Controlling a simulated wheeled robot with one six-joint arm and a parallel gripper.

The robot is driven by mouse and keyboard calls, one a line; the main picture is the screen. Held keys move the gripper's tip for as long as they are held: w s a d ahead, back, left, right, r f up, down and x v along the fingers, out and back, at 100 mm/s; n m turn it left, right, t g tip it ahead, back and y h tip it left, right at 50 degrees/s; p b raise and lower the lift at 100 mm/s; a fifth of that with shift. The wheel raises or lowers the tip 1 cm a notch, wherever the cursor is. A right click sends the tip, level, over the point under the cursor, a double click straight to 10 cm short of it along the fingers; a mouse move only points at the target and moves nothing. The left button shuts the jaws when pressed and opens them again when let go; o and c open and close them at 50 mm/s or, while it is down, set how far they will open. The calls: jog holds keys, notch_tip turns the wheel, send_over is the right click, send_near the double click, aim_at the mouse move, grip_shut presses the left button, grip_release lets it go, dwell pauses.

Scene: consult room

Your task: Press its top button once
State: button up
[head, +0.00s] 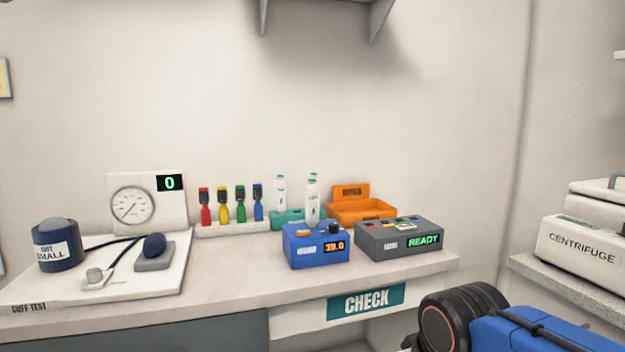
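The task's "its" names no device, and I cannot tell which is meant. A blue box (300,259) on the counter has a display reading about 39.0. On its top are an orange button-like patch (302,233) and a dark round knob (333,228). A white bottle stands at or behind its top; I cannot tell which. Right of it, a dark grey box (375,247) has a green READY display and small pale, red and green marks on top, too small to tell apart. My arm shows at the lower right, apart from both boxes; my gripper is out of view.
A centrifuge (580,245) stands right. A shelf hangs above.

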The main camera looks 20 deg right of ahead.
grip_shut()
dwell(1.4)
